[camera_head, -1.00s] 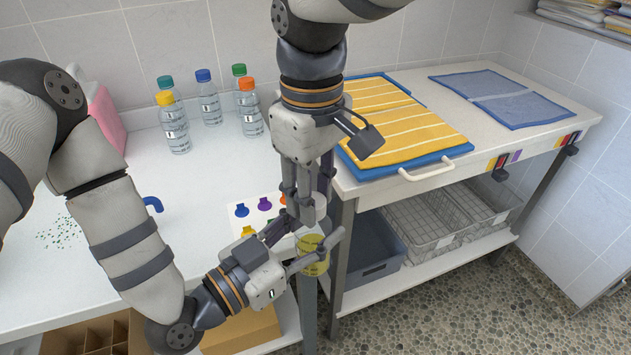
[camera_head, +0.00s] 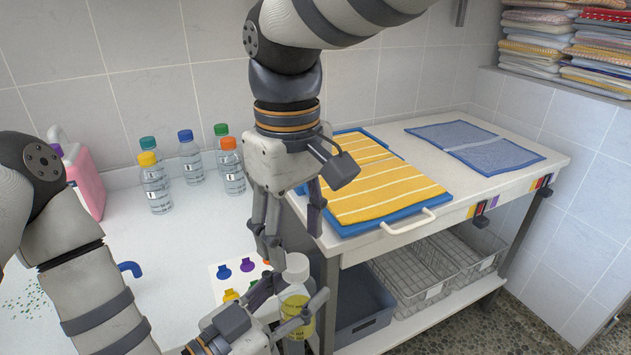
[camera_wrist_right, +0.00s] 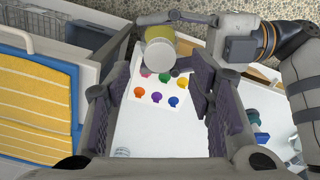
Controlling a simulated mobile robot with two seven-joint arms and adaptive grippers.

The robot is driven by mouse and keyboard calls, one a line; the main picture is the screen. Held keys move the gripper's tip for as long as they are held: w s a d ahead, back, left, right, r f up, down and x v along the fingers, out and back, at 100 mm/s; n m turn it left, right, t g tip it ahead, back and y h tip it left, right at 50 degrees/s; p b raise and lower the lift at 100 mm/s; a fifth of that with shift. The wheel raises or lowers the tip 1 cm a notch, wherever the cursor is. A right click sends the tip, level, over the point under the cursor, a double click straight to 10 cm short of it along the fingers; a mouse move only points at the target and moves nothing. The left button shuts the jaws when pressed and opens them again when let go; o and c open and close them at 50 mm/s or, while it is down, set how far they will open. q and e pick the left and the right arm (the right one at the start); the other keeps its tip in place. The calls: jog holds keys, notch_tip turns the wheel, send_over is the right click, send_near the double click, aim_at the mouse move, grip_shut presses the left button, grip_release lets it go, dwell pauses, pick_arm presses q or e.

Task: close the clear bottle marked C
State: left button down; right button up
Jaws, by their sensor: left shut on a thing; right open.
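In the right wrist view the bottle (camera_wrist_right: 160,52) shows beyond the fingertips, near the top. The white cap sits on its neck; whether it is tight I cannot tell. My right gripper (camera_head: 290,238) points down just above the cap, open and empty; its spread fingers (camera_wrist_right: 158,100) show in the wrist view.
Several bottles with coloured caps (camera_head: 190,165) stand at the back of the white counter. A white sheet with coloured marks (camera_head: 236,272) lies behind the held bottle. A pink jug (camera_head: 85,180) stands at left. A yellow towel on a blue tray (camera_head: 375,185) lies right of my right gripper.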

aim_at(295, 262)
jog(key=shift+c, duration=0.4)
notch_tip(295, 262, up, 4)
jog(key=n, duration=0.5)
jog(key=shift+f, duration=4.2)
grip_shut()
jog(key=shift+o, duration=0.7)
grip_release()
